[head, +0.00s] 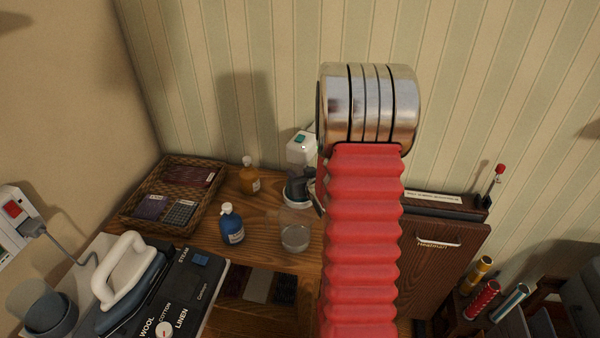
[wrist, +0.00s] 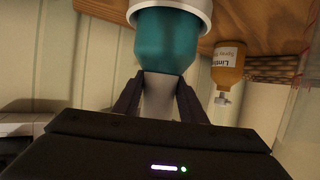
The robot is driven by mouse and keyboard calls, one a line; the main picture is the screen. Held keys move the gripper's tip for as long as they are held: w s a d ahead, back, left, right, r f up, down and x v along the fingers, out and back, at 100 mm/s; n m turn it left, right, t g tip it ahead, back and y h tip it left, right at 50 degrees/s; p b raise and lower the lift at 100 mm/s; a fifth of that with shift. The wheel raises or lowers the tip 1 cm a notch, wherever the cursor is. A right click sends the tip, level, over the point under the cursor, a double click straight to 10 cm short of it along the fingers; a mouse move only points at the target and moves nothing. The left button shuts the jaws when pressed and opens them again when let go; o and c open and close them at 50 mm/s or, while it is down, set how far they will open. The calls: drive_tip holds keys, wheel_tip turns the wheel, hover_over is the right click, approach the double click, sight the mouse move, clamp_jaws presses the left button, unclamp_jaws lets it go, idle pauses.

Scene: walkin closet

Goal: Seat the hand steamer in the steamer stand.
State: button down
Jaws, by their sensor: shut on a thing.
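The hand steamer (head: 302,149) shows its white head with a green button in the head view, left of my arm. In the wrist view, which is upside down, its teal body (wrist: 167,38) and pale neck (wrist: 158,97) are close up. My gripper (wrist: 160,80) is shut on the neck, a dark finger on each side. A white round rim, apparently the steamer stand (wrist: 206,17), curves around the teal body's lower end; its white base (head: 293,204) stands on the wooden top. I cannot tell whether the steamer is fully down. My arm hides part of both.
An amber spray bottle (head: 249,178), a blue bottle (head: 231,225) and a clear cup (head: 295,237) stand to the left on the wooden top. A wicker tray (head: 133,207) is farther left. An iron (head: 130,275) is at front left.

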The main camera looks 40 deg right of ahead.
drive_tip(key=c, duration=1.4)
unclamp_jaws()
drive_tip(key=o, duration=0.5)
drive_tip(key=shift+f, duration=0.1)
drive_tip(key=shift+c, duration=0.2)
drive_tip(key=o, duration=0.9)
drive_tip(key=shift+o, duration=0.2)
drive_tip(key=shift+s, duration=0.1)
drive_tip(key=s+a, duration=0.4)
drive_tip(key=s, duration=0.7)
drive_tip(key=shift+a, duration=0.3)
idle(1.0)
